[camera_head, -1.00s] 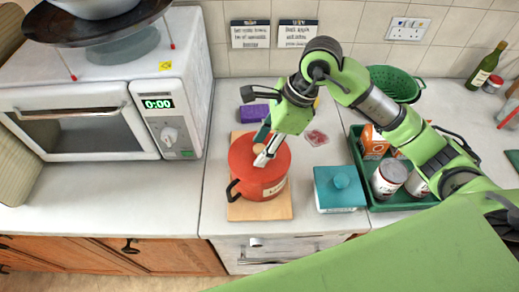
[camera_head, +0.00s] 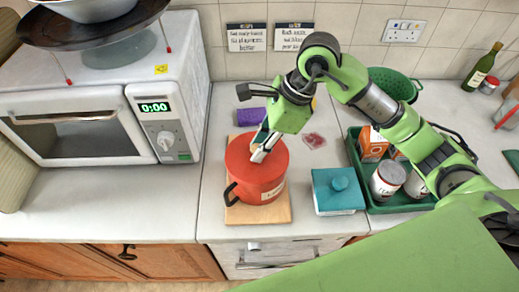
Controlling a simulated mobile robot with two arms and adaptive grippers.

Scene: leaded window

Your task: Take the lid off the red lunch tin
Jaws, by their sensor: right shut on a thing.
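The red lunch tin (camera_head: 264,189) stands on a wooden board on the counter, with a dark handle at its left and a pale label on its front. Its red lid (camera_head: 241,152) is on top, and I see no clear gap between lid and tin. My right gripper (camera_head: 258,155) points down onto the middle of the lid and is shut on the lid's knob, which the fingers mostly hide. My left gripper is not in view.
The wooden board (camera_head: 277,214) lies under the tin. A teal box with a round knob (camera_head: 338,192) stands to the right, beside a green tray (camera_head: 405,203) with cans and cartons. A purple sponge (camera_head: 250,116) lies behind. A microwave (camera_head: 85,130) stands left; the counter before it is clear.

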